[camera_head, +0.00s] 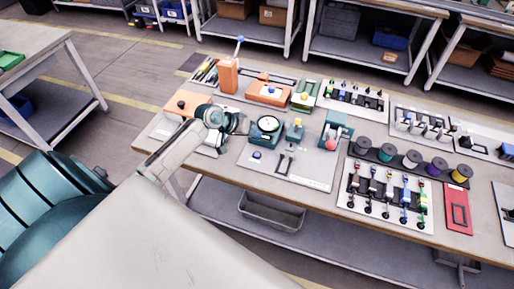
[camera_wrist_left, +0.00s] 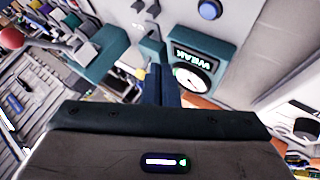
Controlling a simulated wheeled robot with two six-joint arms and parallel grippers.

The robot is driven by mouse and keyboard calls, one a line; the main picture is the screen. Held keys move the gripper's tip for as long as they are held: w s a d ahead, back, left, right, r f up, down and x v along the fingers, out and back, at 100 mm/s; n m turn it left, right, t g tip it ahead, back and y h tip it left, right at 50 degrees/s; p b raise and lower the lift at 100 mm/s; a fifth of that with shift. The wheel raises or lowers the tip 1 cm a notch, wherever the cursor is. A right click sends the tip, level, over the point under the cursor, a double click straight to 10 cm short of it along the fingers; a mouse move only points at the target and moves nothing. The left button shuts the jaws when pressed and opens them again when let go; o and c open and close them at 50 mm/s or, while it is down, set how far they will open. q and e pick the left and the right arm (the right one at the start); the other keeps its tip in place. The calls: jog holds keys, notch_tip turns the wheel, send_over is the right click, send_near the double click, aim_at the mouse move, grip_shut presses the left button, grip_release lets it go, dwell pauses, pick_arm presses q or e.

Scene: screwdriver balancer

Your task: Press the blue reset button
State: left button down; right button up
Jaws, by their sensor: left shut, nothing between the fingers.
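The blue button (camera_head: 257,155) is a small round knob on the front left of the light grey plate (camera_head: 311,175). My left gripper (camera_head: 244,124) is shut and empty, just left of the round dial gauge (camera_head: 267,126) and behind the button. In the left wrist view the shut fingers of my left gripper (camera_wrist_left: 163,80) point toward the gauge (camera_wrist_left: 190,75). My right gripper is out of view.
A teal press with a red ball (camera_head: 331,144) stands on the plate's right, and a small teal unit with a yellow top (camera_head: 295,129) in its middle. An orange tool (camera_head: 228,74) stands behind. Racks of tools and spools (camera_head: 412,159) fill the right side.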

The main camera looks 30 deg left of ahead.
pick_arm(q)
jog(key=b, duration=0.6)
send_over(254, 155)
notch_tip(254, 155, down, 7)
jog(key=shift+s+d, duration=0.1)
jog(key=shift+f, duration=0.65)
dwell(1.0)
jog(key=shift+f+b, duration=0.2)
jog(key=shift+b, duration=0.1)
jog(key=shift+f, duration=0.2)
jog(key=shift+f, duration=0.4)
dwell(0.4)
jog(key=shift+r+p, duration=0.6)
jog(key=shift+r, duration=0.2)
